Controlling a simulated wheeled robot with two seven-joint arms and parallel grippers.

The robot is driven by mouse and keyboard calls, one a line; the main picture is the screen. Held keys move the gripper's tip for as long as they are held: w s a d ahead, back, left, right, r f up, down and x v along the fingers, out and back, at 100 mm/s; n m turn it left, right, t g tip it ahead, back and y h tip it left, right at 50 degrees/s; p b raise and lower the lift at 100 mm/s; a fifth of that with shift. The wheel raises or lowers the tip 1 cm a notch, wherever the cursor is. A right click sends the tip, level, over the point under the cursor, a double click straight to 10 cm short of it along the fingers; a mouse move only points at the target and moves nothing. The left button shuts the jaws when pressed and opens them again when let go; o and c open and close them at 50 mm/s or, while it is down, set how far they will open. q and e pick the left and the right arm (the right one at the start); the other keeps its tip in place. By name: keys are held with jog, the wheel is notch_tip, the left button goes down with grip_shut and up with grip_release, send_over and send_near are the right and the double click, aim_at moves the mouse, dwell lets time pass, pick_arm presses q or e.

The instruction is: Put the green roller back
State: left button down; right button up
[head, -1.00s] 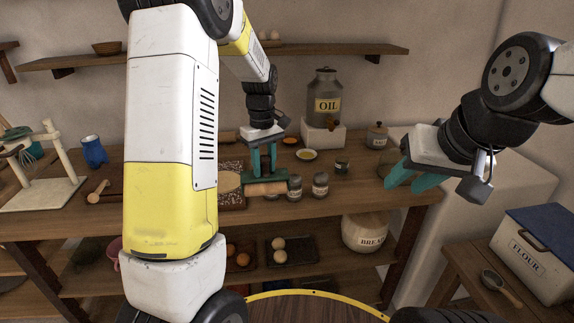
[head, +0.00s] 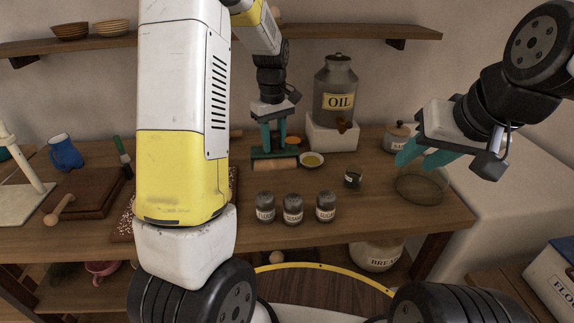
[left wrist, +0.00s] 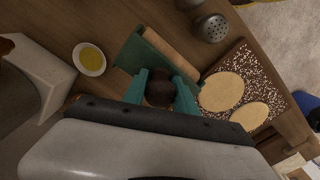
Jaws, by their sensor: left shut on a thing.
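The green roller (head: 275,164) has a green frame, a pale wooden cylinder and a dark round knob. It is at the back of the worktop, left of the small saucer of oil (head: 312,160). My left gripper (head: 273,146) points down and is shut on the knob. In the left wrist view the knob (left wrist: 160,92) sits between the teal fingers, with the green frame (left wrist: 140,58) and wooden cylinder beyond. I cannot tell whether the roller touches the worktop. My right gripper (head: 415,164) is open and empty at the right, over a glass bowl (head: 421,186).
Several labelled shakers, one of them here (head: 293,208), stand in front of the roller. The oil can (head: 336,95) stands on a white block (head: 331,137) behind right. A speckled board (left wrist: 250,85) carries flat dough rounds.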

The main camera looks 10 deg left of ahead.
pick_arm(q)
notch_tip(320, 180, down, 10)
jog(key=shift+w+r, duration=0.1)
dwell(0.4)
